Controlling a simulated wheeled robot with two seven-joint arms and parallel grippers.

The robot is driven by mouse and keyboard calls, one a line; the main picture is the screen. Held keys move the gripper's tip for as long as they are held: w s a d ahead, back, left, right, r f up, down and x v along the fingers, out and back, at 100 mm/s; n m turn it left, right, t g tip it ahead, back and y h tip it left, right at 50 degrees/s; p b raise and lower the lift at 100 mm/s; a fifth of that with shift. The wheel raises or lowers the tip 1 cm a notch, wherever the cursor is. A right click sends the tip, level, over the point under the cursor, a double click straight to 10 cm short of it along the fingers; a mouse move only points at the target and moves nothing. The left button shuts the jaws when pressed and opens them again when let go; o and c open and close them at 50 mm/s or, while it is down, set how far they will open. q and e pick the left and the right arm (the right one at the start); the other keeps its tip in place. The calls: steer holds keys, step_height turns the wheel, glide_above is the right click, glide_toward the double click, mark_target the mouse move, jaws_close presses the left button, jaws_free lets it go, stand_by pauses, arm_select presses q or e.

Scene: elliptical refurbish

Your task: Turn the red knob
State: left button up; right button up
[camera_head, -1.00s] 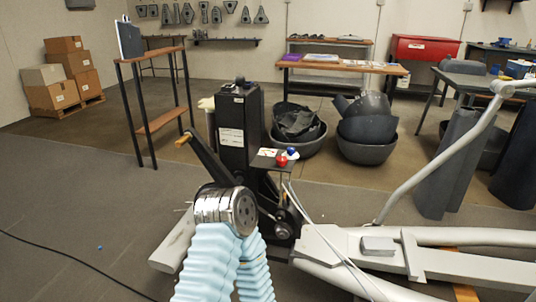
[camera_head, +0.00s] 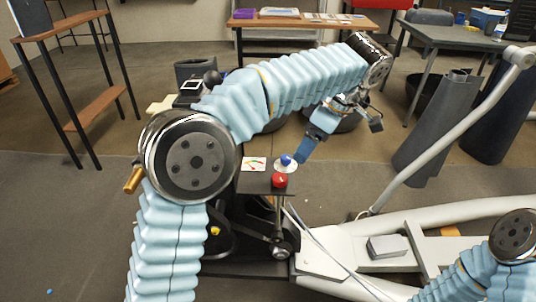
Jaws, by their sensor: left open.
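The red knob (camera_head: 280,181) sits on the front edge of a small dark control panel (camera_head: 252,186) in the middle of the head view. A blue knob (camera_head: 286,160) on a white round base stands just behind it. My left arm arches over the machine from the left. My left gripper (camera_head: 340,138) hangs behind and to the right of the knobs, with its fingers spread apart and nothing between them. Its blue finger is close to the blue knob in the picture; I cannot tell whether they touch. The red knob is uncovered. My right gripper is out of view.
A pale curved machine frame (camera_head: 365,215) with a slanting bar (camera_head: 440,140) fills the right side. A wooden shelf (camera_head: 95,98) stands at left and a wooden table (camera_head: 300,22) behind. My left arm hides much of the black machine column.

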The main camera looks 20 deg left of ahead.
mark_target(280, 177)
arm_select(q)
steer(key=shift+n, duration=0.4)
steer(key=x, duration=0.4)
steer(key=a+b+x, duration=0.1)
steer(key=x, duration=0.7)
steer(key=shift+s+a+b, duration=0.1)
steer(key=shift+a+b, duration=0.2)
steer(key=shift+b, duration=0.05)
steer(key=c, duration=1)
